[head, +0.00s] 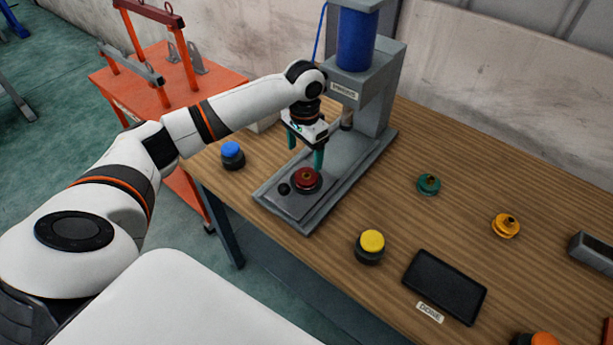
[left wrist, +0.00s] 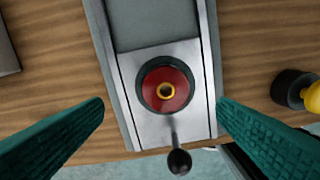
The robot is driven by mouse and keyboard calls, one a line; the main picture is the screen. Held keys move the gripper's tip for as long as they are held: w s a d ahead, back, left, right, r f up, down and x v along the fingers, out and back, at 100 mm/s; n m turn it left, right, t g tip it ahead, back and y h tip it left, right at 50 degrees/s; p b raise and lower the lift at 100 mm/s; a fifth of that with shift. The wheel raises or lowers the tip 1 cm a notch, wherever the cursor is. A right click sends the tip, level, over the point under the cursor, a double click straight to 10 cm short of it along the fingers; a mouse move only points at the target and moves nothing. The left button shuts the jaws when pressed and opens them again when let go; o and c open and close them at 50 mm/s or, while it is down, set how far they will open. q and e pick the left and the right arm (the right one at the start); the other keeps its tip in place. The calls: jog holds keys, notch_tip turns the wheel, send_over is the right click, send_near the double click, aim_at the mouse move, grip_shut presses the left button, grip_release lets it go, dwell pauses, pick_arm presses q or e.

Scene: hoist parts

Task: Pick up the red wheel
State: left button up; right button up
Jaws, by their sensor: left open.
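The red wheel (head: 306,178) sits on the base plate of the grey press (head: 338,185). In the left wrist view the red wheel (left wrist: 167,90) has a brass-coloured ring at its centre and a dark rim around it. My left gripper (head: 305,158) is open above the wheel, with its green fingers pointing down. In the left wrist view the fingers stand wide on both sides, apart from the wheel. A small black knob (left wrist: 179,162) on a short lever is beside the wheel. My right gripper is not in view.
The press's blue cylinder (head: 357,40) and column stand close behind my gripper. A blue-topped button (head: 232,154) is to the left, a yellow-topped button (head: 371,246) to the right. A green part (head: 429,184), a yellow part (head: 505,225) and a black tray (head: 444,286) lie farther right.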

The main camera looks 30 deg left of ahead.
aim_at(306, 175)
pick_arm(q)
jog(key=shift+f, duration=0.9)
jog(key=f, duration=0.1)
jog(key=f+p, duration=0.1)
jog(key=f, duration=0.3)
jog(key=shift+s+d+p, duration=0.25)
jog(key=shift+d+p, duration=0.05)
jog(key=shift+p, duration=0.05)
jog(key=shift+f, duration=0.25)
jog(key=shift+c, duration=0.5)
jog(key=shift+w+r, duration=0.1)
jog(key=c, duration=1.4)
